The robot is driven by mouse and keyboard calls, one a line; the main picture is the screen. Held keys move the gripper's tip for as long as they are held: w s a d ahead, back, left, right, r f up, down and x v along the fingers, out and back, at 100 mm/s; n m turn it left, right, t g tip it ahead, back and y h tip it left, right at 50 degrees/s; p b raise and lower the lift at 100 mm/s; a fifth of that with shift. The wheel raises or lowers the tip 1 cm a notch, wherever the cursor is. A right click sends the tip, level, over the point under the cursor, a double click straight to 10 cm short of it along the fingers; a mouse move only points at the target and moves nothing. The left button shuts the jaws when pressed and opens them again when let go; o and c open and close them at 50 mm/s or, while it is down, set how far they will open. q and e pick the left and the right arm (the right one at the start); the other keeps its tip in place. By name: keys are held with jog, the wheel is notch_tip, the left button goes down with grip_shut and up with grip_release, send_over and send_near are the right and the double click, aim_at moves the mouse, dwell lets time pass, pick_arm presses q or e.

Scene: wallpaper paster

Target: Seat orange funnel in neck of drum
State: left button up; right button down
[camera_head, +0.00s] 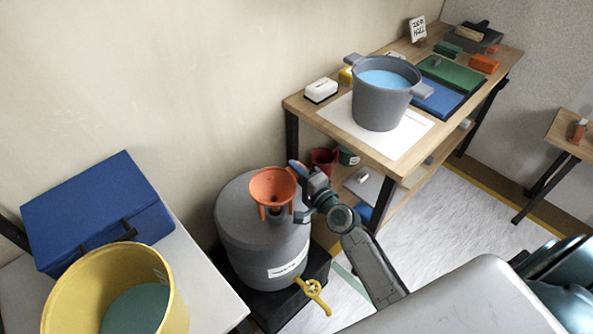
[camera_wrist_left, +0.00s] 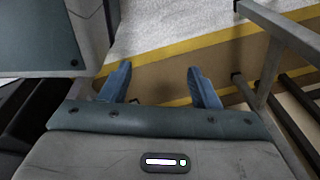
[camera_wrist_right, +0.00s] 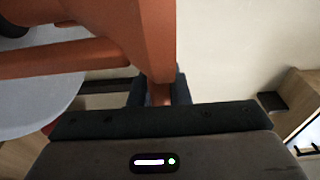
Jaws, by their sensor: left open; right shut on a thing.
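The orange funnel (camera_head: 273,184) is over the top of the grey drum (camera_head: 262,246), wide mouth up. Its lower end meets or hides a small dark spot on the drum top; I cannot tell whether it is inside the neck. My right gripper (camera_head: 303,184) is shut on an orange bar at the funnel's right side. In the right wrist view the orange funnel parts (camera_wrist_right: 140,35) run down between the fingers (camera_wrist_right: 160,92), with the pale drum top (camera_wrist_right: 40,100) at left. My left gripper (camera_wrist_left: 160,84) is open and empty, seen only in the left wrist view.
The drum has a yellow tap (camera_head: 314,292) and stands on a dark base. A wooden table (camera_head: 410,165) behind right bears a grey pot (camera_head: 381,105) of blue liquid. At left are a blue case (camera_head: 95,215) and a yellow bucket (camera_head: 60,300). A wall is close behind the drum.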

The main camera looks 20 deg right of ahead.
jog(key=shift+f+b, duration=1.85)
jog(key=shift+f, duration=0.1)
jog(key=c, duration=1.3)
grip_release()
jog(key=shift+r, duration=0.1)
jog(key=shift+s+d, duration=0.15)
jog(key=shift+s, duration=0.35)
jog(key=b+v, duration=0.1)
jog(key=v, duration=0.8)
jog(key=shift+s, duration=0.4)
